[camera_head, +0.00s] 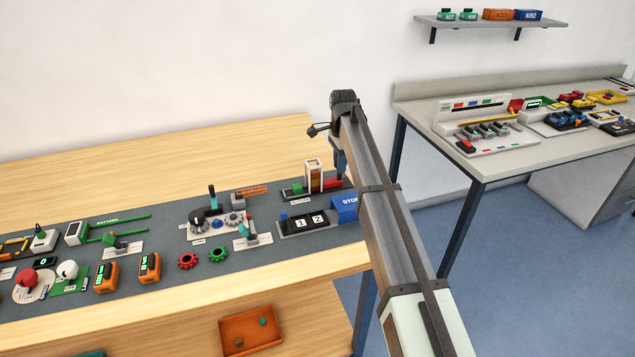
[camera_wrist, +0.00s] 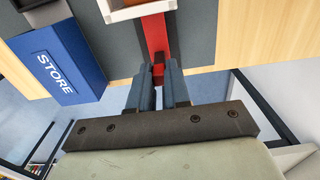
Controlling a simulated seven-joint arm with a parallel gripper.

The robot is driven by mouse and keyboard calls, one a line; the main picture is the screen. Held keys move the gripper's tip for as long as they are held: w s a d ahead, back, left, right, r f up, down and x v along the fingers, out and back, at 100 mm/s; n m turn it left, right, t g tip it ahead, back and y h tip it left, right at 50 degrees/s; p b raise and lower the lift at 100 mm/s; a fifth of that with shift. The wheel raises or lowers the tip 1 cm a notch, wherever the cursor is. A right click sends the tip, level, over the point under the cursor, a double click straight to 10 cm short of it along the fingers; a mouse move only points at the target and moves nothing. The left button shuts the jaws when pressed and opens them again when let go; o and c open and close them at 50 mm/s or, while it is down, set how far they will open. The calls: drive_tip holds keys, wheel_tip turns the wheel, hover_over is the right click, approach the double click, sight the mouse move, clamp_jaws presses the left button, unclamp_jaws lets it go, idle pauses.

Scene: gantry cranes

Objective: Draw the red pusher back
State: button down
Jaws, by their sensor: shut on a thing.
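The red pusher (camera_head: 333,183) lies at the right end of the grey mat in the head view, beside a small upright frame (camera_head: 314,174) with a white and orange surround. In the wrist view the red pusher (camera_wrist: 154,34) is a long red bar that runs from under the white-edged frame towards me. My gripper (camera_wrist: 158,76) is shut on the near end of the bar, with a finger on each side. In the head view my gripper (camera_head: 339,165) is at the bar's right end, and my arm partly hides it.
A blue STORE box (camera_head: 346,204) stands close to the pusher; it also shows left of my gripper in the wrist view (camera_wrist: 58,65). A black panel with white number tiles (camera_head: 309,222) sits in front. The wooden table's right edge is near.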

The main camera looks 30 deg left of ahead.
drive_tip(key=shift+w+d, duration=0.85)
drive_tip(key=shift+w, duration=0.05)
drive_tip(key=c, duration=1)
unclamp_jaws()
drive_tip(key=shift+r, duration=0.15)
wheel_tip(320, 180, up, 7)
drive_tip(key=shift+d+f, duration=0.1)
drive_tip(key=shift+f, duration=0.15)
